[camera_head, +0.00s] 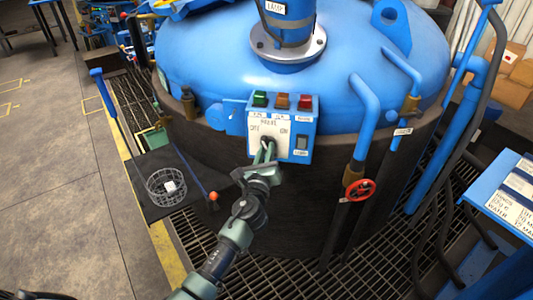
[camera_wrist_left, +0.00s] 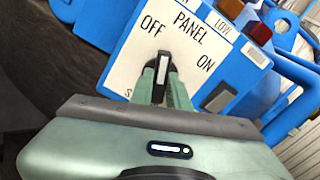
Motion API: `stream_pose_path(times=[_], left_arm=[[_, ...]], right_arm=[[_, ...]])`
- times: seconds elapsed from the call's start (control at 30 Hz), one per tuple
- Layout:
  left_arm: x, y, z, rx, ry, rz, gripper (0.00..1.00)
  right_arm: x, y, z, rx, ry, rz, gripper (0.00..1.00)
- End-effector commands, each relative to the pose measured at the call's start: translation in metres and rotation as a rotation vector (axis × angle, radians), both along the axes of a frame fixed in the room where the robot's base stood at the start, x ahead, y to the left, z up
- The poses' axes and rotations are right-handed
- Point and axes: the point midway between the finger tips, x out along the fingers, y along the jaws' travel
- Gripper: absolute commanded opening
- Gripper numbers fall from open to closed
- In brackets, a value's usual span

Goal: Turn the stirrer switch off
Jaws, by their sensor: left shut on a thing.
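The blue control panel (camera_head: 307,140) is fixed on the side of the big blue vessel. Its white plate, with PANEL, OFF and ON printed on it, also shows in the left wrist view (camera_wrist_left: 135,65). The black switch knob (camera_wrist_left: 163,66) with a white line points roughly towards OFF, away from ON. My left gripper (camera_head: 265,152) is at the plate, shut on the knob, with one green finger on each side of it in the left wrist view (camera_wrist_left: 163,85). The lower label is mostly hidden by the gripper. My right gripper is not in view.
Green, orange and red lamps (camera_head: 282,101) sit atop the panel, and a small rocker (camera_head: 302,142) is at its right. A pipe with a red handwheel (camera_head: 360,189) stands to the right. A wire basket (camera_head: 166,188) is on a dark shelf at left. Open floor lies farther left.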

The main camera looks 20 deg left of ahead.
Motion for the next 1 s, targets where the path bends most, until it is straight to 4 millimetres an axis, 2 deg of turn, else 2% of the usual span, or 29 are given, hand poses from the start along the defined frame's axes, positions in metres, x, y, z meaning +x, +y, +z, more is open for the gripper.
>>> stream_pose_path(times=[0.2, 0.5, 1.0], left_arm=[[-0.001, 0.0, -0.004, -0.173, -0.021, 0.001, 0.0], [-0.001, 0.0, -0.003, -0.332, -0.043, 0.001, 0.0], [-0.001, 0.0, -0.003, -0.393, -0.051, 0.001, 0.0]], right_arm=[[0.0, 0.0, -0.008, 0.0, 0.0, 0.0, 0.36], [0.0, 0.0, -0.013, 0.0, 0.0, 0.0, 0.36], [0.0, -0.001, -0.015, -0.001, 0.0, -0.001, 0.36]])
